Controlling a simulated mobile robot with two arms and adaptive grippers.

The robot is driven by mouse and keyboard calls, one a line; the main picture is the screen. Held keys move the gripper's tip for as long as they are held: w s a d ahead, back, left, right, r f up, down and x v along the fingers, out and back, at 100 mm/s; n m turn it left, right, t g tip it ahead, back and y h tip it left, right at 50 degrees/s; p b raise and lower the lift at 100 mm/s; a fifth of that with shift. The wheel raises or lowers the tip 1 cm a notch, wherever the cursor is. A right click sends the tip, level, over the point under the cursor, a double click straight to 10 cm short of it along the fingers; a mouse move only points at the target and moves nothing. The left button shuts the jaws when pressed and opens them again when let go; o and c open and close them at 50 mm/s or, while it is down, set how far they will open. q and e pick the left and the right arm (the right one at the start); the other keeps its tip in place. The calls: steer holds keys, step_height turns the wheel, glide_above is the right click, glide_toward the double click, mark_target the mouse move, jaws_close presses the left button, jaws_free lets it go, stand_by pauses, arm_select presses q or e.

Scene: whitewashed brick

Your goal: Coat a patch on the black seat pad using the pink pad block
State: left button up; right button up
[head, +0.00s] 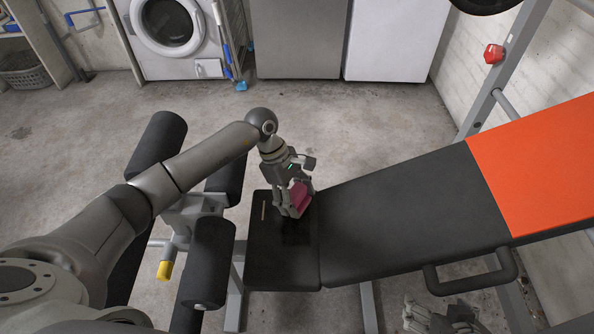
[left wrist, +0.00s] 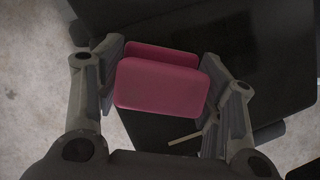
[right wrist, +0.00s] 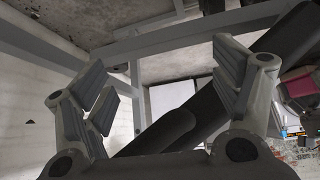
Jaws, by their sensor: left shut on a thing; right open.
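The black seat pad (head: 268,268) is the short end section of the bench in the head view. A darker patch (head: 296,234) shows on it just below the block. My left gripper (head: 296,204) is shut on the pink pad block (head: 301,196), over the pad's upper right part. In the left wrist view the pink pad block (left wrist: 160,90) sits between both fingers. I cannot tell whether its underside touches the pad. My right gripper (head: 440,320) is low at the bottom right, beside the bench. In the right wrist view its fingers (right wrist: 158,95) are apart and empty.
A thin pale strip (head: 263,211) lies on the pad's left part. The long black backrest (head: 410,215) and orange section (head: 535,165) extend right. Black rollers (head: 210,262) stand left of the pad. A bench handle (head: 470,276) is near my right gripper.

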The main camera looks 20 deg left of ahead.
mark_target(297, 190)
arm_select(q)
steer(key=shift+w+a, duration=0.1)
steer(key=shift+w, duration=0.1)
steer(key=shift+w+r, duration=0.1)
steer(key=shift+r+p, duration=0.35)
steer(key=shift+r, duration=0.45)
steer(key=shift+r+p, duration=0.4)
steer(key=shift+r, duration=0.25)
steer(key=shift+r+p, duration=0.9)
steer(key=shift+r, duration=0.65)
steer(key=shift+r+p, duration=0.45)
steer(key=shift+r, duration=0.5)
arm_select(e)
steer(key=s+d+f+g+h, duration=0.1)
steer(key=s+d+f+g, duration=0.1)
steer(key=s+g, duration=0.2)
steer(key=shift+s+f+m, duration=0.15)
steer(key=shift+s+m, duration=0.15)
steer(key=shift+s, duration=1.5)
steer(key=shift+d, duration=0.1)
